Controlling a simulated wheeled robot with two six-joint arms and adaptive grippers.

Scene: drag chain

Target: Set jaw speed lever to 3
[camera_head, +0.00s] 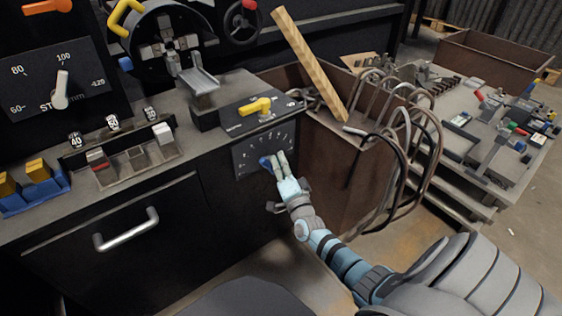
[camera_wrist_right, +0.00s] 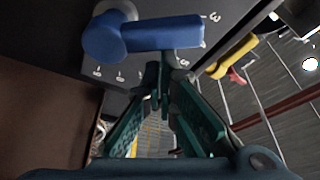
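The blue jaw speed lever (camera_head: 265,162) is on the dark numbered dial plate (camera_head: 243,166) on the front of the machine. In the right wrist view the lever (camera_wrist_right: 165,33) has a round hub at its left, and its bar points right. The bar's end lies between the printed 3 and 5, over the part of the scale between them. My right gripper (camera_head: 279,159) is at the lever. In the right wrist view its green fingers (camera_wrist_right: 160,85) come together, shut or nearly so, just below the bar. Nothing shows between them. Contact is unclear. My left gripper is not in view.
Above the dial plate is a yellow lever (camera_head: 255,106). Cables (camera_head: 400,130) and a wooden bar (camera_head: 308,65) stand in the brown bin to the right. A drawer handle (camera_head: 127,230) projects at the left. A cart of tools (camera_head: 500,125) stands at the far right.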

